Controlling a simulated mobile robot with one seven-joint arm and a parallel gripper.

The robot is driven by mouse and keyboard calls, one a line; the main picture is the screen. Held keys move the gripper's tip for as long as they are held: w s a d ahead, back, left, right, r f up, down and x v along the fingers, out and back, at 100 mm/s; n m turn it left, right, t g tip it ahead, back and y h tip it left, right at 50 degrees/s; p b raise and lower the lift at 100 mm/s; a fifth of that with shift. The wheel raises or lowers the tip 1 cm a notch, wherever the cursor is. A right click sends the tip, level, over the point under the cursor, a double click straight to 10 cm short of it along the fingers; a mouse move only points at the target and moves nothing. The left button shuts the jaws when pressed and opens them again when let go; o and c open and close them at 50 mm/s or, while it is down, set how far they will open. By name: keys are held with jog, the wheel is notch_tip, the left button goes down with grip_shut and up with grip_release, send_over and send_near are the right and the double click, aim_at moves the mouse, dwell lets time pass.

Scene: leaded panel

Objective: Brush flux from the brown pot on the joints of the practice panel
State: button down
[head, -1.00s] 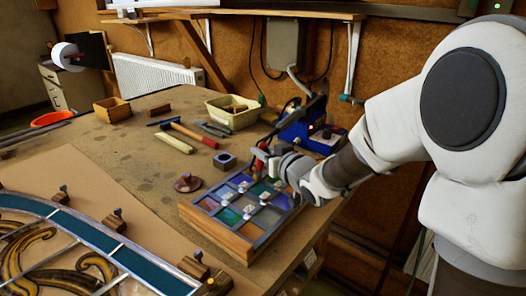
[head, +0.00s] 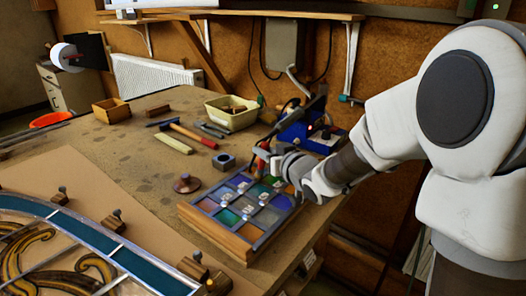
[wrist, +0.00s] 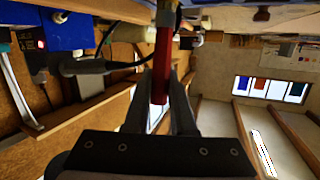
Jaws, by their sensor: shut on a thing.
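The practice panel (head: 228,217), a grid of coloured glass in grey lead, lies on a wooden block near the bench's right edge in the head view. A small brown round pot (head: 187,184) with a knob-like top stands just left of it. My gripper (head: 268,158) is over the panel's far edge. In the wrist view my gripper (wrist: 163,85) is shut on a red handle (wrist: 162,60), apparently the brush. The handle also shows as a red strip in the head view (head: 259,161). The brush tip is hidden, so I cannot tell whether it touches the panel.
A blue unit (head: 307,135) with cables stands behind my gripper. A cream tub (head: 231,113), a red-handled hammer (head: 195,136) and a small dark block (head: 223,161) lie farther left. A large leaded window (head: 95,238) fills the front left.

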jog(key=shift+s+a+b, duration=0.45)
jog(key=shift+s+a, duration=0.1)
jog(key=shift+s, duration=0.2)
jog(key=shift+w, duration=0.1)
jog(key=shift+w+d+p, duration=0.3)
jog(key=shift+w+d, duration=0.25)
jog(key=shift+w, duration=0.05)
jog(key=shift+a, duration=0.1)
jog(key=shift+s+a+b, duration=0.4)
jog(key=shift+s+a, duration=0.1)
jog(key=shift+s, duration=0.25)
jog(key=shift+w, duration=0.1)
